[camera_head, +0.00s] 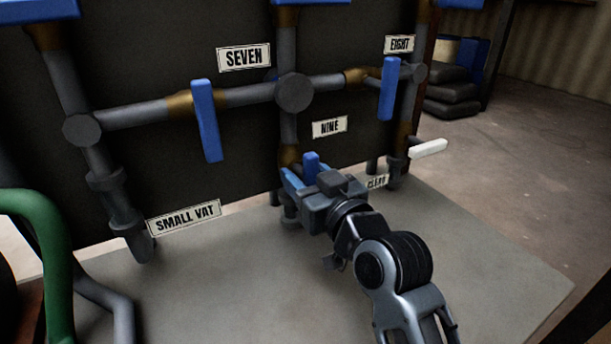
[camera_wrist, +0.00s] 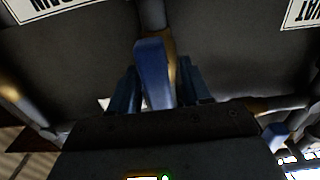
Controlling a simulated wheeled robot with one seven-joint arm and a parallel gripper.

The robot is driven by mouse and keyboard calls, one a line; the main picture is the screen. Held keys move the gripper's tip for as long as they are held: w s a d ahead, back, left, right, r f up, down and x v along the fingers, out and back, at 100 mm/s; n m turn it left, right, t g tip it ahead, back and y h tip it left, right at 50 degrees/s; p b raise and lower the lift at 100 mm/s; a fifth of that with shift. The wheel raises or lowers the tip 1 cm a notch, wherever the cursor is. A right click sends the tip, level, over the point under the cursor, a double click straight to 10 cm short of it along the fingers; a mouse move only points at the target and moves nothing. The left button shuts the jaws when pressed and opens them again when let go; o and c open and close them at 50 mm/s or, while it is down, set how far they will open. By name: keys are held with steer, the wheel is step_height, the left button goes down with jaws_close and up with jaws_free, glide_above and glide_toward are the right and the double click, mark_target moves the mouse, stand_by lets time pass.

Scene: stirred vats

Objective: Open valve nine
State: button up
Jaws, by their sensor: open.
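The NINE label (camera_head: 329,127) is on the dark panel, beside a vertical pipe with a brass section. Below it, a blue valve handle (camera_head: 311,165) stands up just beyond my gripper (camera_head: 298,182). The gripper partly hides this valve in the head view. In the wrist view, a blue handle (camera_wrist: 153,75) rises between the two dark blue fingers of my gripper (camera_wrist: 160,90). The fingers are apart, one on each side of it. I cannot tell whether either finger touches the handle.
Blue handles hang at SEVEN (camera_head: 207,120) and EIGHT (camera_head: 388,88) above. A white lever (camera_head: 428,148) juts out right of my gripper. A green hose (camera_head: 45,250) curves at left. The grey surface (camera_head: 240,280) below the pipes is mostly clear.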

steer(key=v, duration=0.7)
steer(key=shift+s+d, duration=0.2)
steer(key=shift+s, duration=0.15)
